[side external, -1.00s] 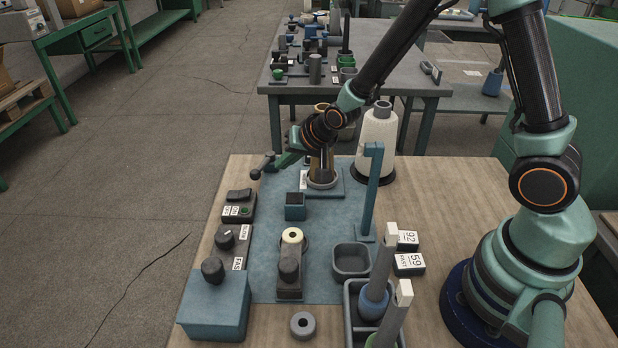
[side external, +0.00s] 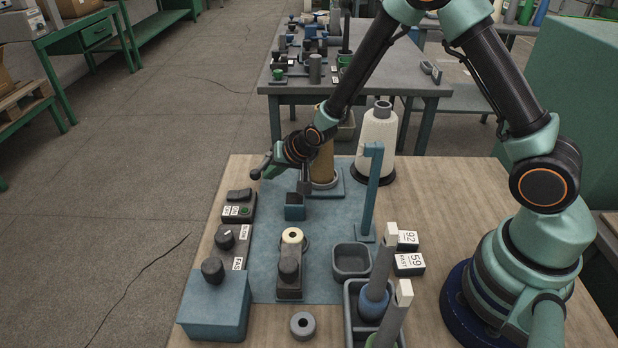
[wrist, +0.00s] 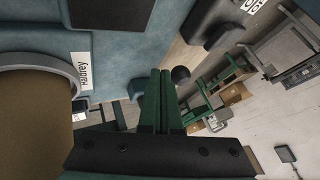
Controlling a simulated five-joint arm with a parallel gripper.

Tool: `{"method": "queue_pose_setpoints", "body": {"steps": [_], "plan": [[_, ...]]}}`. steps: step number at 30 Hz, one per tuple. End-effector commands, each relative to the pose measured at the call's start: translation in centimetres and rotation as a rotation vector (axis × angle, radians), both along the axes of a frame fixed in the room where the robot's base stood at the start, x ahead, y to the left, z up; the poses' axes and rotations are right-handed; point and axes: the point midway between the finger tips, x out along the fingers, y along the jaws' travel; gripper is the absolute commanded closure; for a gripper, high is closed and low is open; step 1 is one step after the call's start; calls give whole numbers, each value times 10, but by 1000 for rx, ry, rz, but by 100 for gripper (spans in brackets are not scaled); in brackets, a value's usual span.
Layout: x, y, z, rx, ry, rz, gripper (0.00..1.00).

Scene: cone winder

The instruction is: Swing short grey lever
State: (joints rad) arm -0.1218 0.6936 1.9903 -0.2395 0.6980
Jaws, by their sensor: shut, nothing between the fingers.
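The short grey lever shows mainly as its dark ball knob (side external: 255,174), beyond the left back corner of the blue plate (side external: 335,225). Most of its rod is hidden by my gripper (side external: 266,163). My gripper's green fingers are shut and empty, right beside the knob. In the wrist view the fingers (wrist: 158,78) lie together, and the dark knob (wrist: 181,73) shows just to their right. I cannot tell whether they touch the lever.
A tan cylinder (side external: 322,165) stands close to my wrist, with a white cone (side external: 378,140) behind it. A tall blue post (side external: 372,190) stands to the right. Switch boxes (side external: 238,212) line the left edge. Bare floor lies beyond that edge.

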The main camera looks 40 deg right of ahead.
Motion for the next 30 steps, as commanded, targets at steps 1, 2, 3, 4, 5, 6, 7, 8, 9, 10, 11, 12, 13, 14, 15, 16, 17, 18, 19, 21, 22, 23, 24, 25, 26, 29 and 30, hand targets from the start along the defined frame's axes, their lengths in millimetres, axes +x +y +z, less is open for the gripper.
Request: {"method": "queue_pose_setpoints", "body": {"steps": [1, 2, 3, 4, 5, 6, 7, 8, 9, 10, 11, 12, 13, 14, 15, 16, 17, 18, 19, 21, 22, 23, 24, 25, 26, 29, 30], "plan": [[0, 0, 0, 1, 0, -1, 100], [0, 0, 0, 2, 0, -2, 100], [0, 1, 0, 4, 1, -4, 100], [1, 1, 0, 7, 1, -6, 100], [1, 1, 0, 9, 1, -9, 100], [2, 2, 0, 16, 2, -15, 100], [2, 3, 0, 20, 3, -20, 100], [2, 3, 0, 24, 3, -23, 100], [2, 4, 0, 27, 4, -26, 100], [3, 4, 0, 29, 4, -28, 100], [3, 4, 0, 31, 4, -30, 100], [3, 4, 0, 34, 5, -33, 100], [3, 5, 0, 37, 5, -35, 100], [4, 5, 0, 40, 5, -39, 100], [4, 6, 0, 45, 6, -44, 100], [5, 7, 0, 49, 7, -48, 100], [5, 7, 0, 54, 7, -53, 100], [6, 8, 0, 63, 7, -62, 100], [7, 9, 0, 67, 8, -65, 100], [9, 11, 0, 67, 9, -62, 100], [10, 12, 0, 68, 9, -60, 100], [11, 14, 0, 68, 10, -60, 100], [13, 15, 0, 70, 9, -59, 100], [15, 16, 0, 71, 9, -58, 100], [17, 18, 0, 72, 9, -58, 100], [22, 22, 0, 75, 10, -56, 100], [24, 23, 0, 76, 11, -54, 100]]}}
